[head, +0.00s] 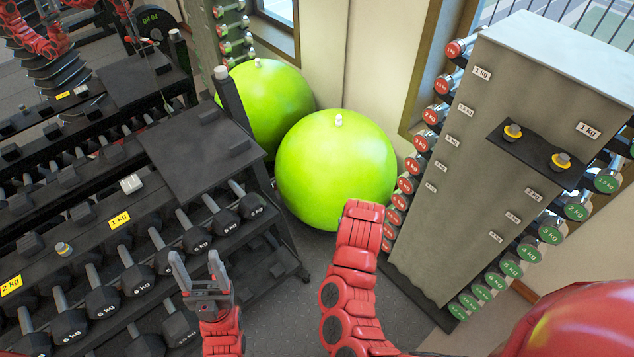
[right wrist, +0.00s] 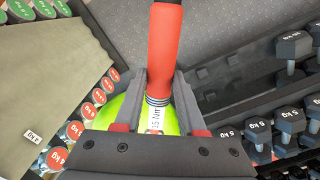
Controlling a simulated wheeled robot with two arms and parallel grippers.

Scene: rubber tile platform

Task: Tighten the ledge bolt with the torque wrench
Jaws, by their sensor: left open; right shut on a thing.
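A torque wrench (right wrist: 166,45) with a red-orange handle and a "15 Nm" label shows in the right wrist view; its far end is out of frame. My right gripper (right wrist: 160,80) is shut on it near the label. In the head view my right arm hides that gripper and the wrench. Two bolts with yellow collars, a left one (head: 513,131) and a right one (head: 561,161), stand on a small black ledge (head: 536,152) on the grey rack at right. My left gripper (head: 195,272) is open and empty before the dumbbell rack.
A black dumbbell rack (head: 200,150) fills the left, with another yellow-collared piece (head: 63,248) on its shelf. Two green balls, one nearer (head: 337,170) and one farther (head: 264,100), stand in the corner. Dumbbells line both sides of the grey rack (head: 500,90). Some floor (head: 405,300) is clear.

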